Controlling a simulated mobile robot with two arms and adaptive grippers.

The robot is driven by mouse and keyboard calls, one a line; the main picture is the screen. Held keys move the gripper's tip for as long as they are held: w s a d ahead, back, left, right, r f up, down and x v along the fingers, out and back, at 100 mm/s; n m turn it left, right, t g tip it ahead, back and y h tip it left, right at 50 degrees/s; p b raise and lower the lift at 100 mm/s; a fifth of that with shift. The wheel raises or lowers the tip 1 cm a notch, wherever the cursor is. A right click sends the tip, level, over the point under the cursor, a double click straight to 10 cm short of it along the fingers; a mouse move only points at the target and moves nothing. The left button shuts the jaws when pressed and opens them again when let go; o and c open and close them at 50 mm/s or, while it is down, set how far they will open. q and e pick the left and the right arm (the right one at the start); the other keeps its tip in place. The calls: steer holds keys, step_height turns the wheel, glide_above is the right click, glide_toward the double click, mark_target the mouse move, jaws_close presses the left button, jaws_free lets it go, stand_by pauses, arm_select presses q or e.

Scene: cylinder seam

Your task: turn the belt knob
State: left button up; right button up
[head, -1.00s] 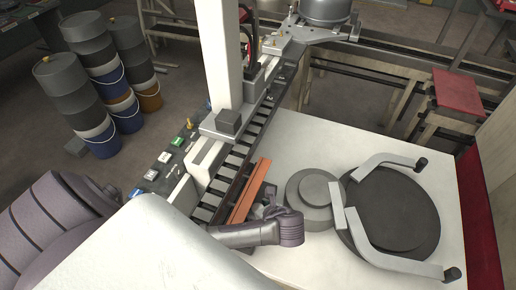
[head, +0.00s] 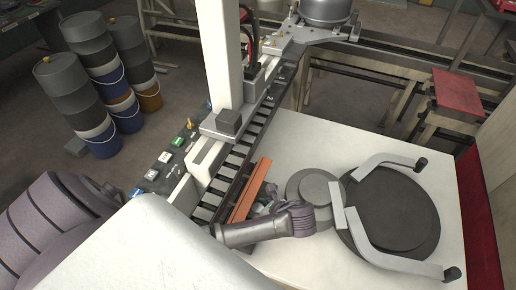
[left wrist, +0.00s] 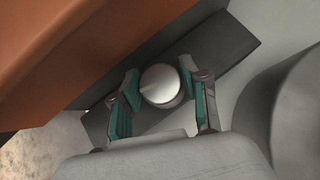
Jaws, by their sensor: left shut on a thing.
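The belt knob (left wrist: 161,85) is a round silver knob with a line across its face, on a dark grey panel (left wrist: 226,50) beside an orange-brown rail (left wrist: 90,45). My left gripper (left wrist: 158,76) is shut on it, with one teal-padded finger on each side. In the head view my left gripper (head: 268,206) is beside the orange-brown rail (head: 250,188), and my wrist hides the knob there. My right gripper is not in view.
The slatted conveyor belt (head: 236,160) runs beside the rail. Grey stacked discs (head: 313,187) and a large dark disc (head: 395,212) with pale curved arms lie close right of my wrist. A white column (head: 219,60) stands over the belt.

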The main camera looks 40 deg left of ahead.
arm_select(q)
steer(key=n+g, duration=0.5)
steer(key=n, duration=0.1)
steer(key=shift+d+n+h, duration=0.1)
steer(key=shift+n+h, duration=0.2)
steer(key=n+g+h, duration=0.1)
steer(key=n+g, duration=0.1)
steer(key=n, duration=0.1)
steer(key=n+g+h, duration=0.2)
steer(key=n, duration=0.1)
steer(key=shift+n, duration=0.3)
steer(key=o, duration=0.9)
steer(key=shift+c, duration=0.2)
steer(key=shift+w, duration=0.15)
